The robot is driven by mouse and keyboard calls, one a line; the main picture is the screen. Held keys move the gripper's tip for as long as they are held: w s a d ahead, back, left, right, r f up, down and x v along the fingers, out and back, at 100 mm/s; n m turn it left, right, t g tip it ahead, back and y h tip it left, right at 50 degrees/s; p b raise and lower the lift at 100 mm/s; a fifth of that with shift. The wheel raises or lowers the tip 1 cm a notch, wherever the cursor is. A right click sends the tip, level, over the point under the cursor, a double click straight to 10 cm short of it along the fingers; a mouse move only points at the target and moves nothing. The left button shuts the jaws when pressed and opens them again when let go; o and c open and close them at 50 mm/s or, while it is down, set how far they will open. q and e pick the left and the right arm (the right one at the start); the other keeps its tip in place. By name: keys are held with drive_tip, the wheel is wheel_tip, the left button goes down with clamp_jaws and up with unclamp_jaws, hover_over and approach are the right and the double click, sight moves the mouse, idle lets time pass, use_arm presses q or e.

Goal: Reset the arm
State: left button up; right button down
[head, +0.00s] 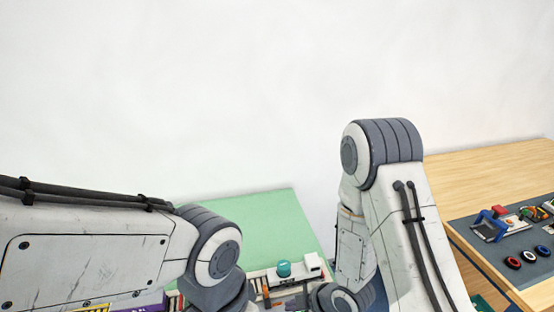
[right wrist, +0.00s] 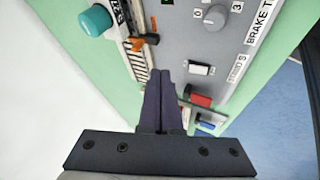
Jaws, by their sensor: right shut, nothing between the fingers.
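My right arm (head: 385,220) rises and bends down at the right of the middle in the head view; the gripper end is mostly hidden behind its own links at the bottom. In the right wrist view my right gripper (right wrist: 172,75) is shut and empty, its dark fingers together over a grey control panel (right wrist: 225,60). My left arm (head: 90,250) comes in from the left in the head view, and its gripper is out of the picture.
A teal knob (right wrist: 95,18), an orange lever (right wrist: 146,40), a white switch (right wrist: 202,68) and a red switch (right wrist: 201,100) lie near the right fingers. A green table (head: 240,220) bears the panel. A wooden table (head: 490,165) with small parts stands at the right.

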use_arm(q)
wheel_tip(320, 180, down, 2)
drive_tip(key=shift+f+b, duration=0.25)
drive_tip(key=shift+b, duration=0.95)
use_arm(e)
drive_tip(key=s+r+m+g+h, duration=0.4)
drive_tip(key=s+r+m, duration=0.7)
drive_tip(key=s+r, duration=0.6)
wheel_tip(320, 180, up, 2)
drive_tip(key=shift+s+a+r+m+g+h, duration=0.2)
drive_tip(key=shift+s+m+g+h, duration=0.1)
drive_tip(key=shift+m, duration=0.1)
use_arm(q)
drive_tip(key=shift+a, duration=0.1)
use_arm(e)
drive_tip(key=shift+w+a, duration=0.1)
